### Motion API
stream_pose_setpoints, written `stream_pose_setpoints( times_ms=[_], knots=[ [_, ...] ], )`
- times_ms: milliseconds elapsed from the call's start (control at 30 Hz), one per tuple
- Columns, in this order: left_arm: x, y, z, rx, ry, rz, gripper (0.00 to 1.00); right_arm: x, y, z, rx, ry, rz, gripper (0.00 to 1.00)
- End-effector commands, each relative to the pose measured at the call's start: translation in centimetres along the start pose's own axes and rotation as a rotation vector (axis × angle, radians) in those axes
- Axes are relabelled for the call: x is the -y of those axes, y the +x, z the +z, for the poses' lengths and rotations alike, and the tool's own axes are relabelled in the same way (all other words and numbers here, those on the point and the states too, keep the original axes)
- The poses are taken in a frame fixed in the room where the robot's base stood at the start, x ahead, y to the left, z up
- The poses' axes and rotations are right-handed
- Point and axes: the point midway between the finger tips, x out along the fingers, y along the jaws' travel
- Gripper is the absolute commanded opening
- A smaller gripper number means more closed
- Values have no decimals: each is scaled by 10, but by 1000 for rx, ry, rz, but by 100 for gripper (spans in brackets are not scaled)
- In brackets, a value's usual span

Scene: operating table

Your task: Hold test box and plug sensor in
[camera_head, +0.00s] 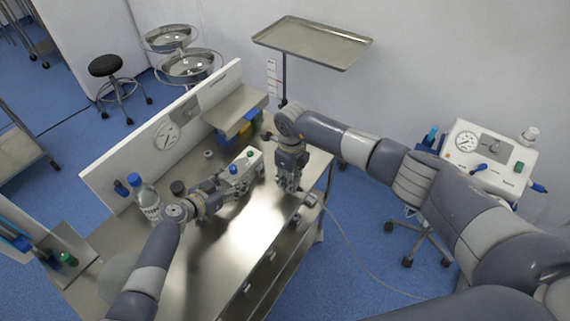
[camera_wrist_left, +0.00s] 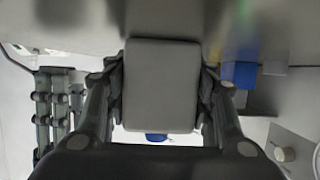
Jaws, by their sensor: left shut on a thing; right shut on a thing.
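In the left wrist view a grey face (camera_wrist_left: 160,85), apparently the box's, fills the space between the fingers. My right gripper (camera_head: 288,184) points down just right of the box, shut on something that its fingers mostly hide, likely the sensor. A small grey piece (camera_head: 310,199) with a thin cable shows beside its fingertips. I cannot see a socket or any contact with the box.
A white panel with a gauge (camera_head: 167,136) and a shelf with coloured bins (camera_head: 240,123) stand along the back. The cable hangs off the right edge. The table front is clear.

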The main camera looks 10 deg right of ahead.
Motion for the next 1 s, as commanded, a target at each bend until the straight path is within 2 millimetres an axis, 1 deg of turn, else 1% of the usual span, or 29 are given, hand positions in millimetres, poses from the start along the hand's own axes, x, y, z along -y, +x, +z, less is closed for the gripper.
stream_pose_setpoints(
  times_ms=[133,500,1000],
  knots=[
    [0,0,2,3,0,0,15,-2,6,-2,-16,48,0,0],
    [0,0,2,3,0,0,15,-1,5,-2,-14,50,-2,0],
    [0,0,2,3,0,0,15,0,6,33,-14,50,0,0]
  ],
)
